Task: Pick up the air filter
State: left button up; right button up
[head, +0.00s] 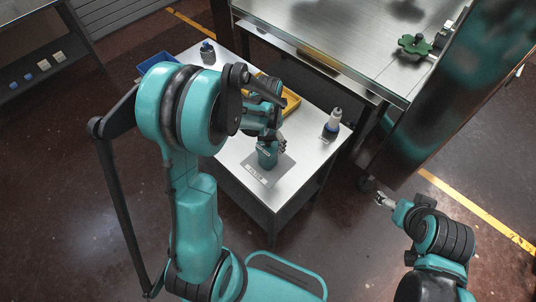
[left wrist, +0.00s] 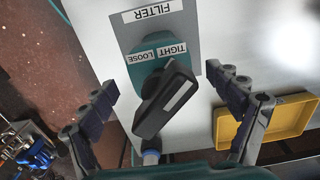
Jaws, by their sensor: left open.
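The air filter appears to be the teal body (left wrist: 150,48) with "LOOSE" and "TIGHT" labels and a black block-like handle (left wrist: 165,100) over it. In the head view the teal body (head: 267,156) stands on a grey mat marked "FILTER" (head: 257,173) on a white table. My left gripper (head: 277,141) is above it, partly hiding it. In the left wrist view its fingers (left wrist: 162,84) are spread wide, one on each side of the handle, with visible gaps. My right gripper (head: 383,200) is off the table at the right; its jaws are too small to judge.
A yellow tray (left wrist: 269,140) lies beside the right finger in the wrist view. A metal workbench (head: 345,40) adjoins behind.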

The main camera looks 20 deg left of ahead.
aim_at(268, 146)
pick_arm(q)
notch_tip(268, 146, down, 3)
jog(key=shift+w+f+b, duration=0.1)
jog(key=shift+f+b, duration=0.1)
jog(key=shift+b, duration=0.15)
jog(key=c, duration=1.8)
jog(key=shift+r, duration=0.15)
jog(key=shift+c, duration=0.2)
